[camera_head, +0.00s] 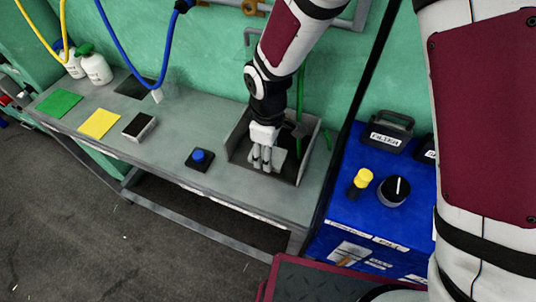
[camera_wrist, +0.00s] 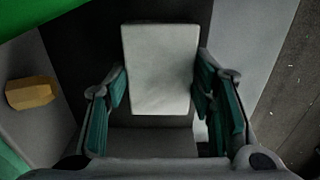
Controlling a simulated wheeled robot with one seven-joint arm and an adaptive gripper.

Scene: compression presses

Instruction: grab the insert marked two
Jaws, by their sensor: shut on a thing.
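A pale grey, plain block-like insert (camera_wrist: 158,55) sits between the two green-padded fingers of my gripper (camera_wrist: 160,92) in the wrist view. The fingers are shut on its sides. No number can be read on the face that shows, so I cannot tell its mark. In the head view my gripper (camera_head: 262,165) points down inside an open metal holder (camera_head: 317,140) on the grey bench. The pale insert (camera_head: 279,158) shows partly behind the fingers there. I cannot tell whether it touches the holder's floor.
The grey bench (camera_head: 180,150) carries a blue button (camera_head: 199,157), a dark-framed box (camera_head: 139,126), a yellow pad (camera_head: 99,123) and a green pad (camera_head: 59,103). White bottles (camera_head: 95,67) stand at its back left. A blue cabinet (camera_head: 345,215) with knobs stands to the right.

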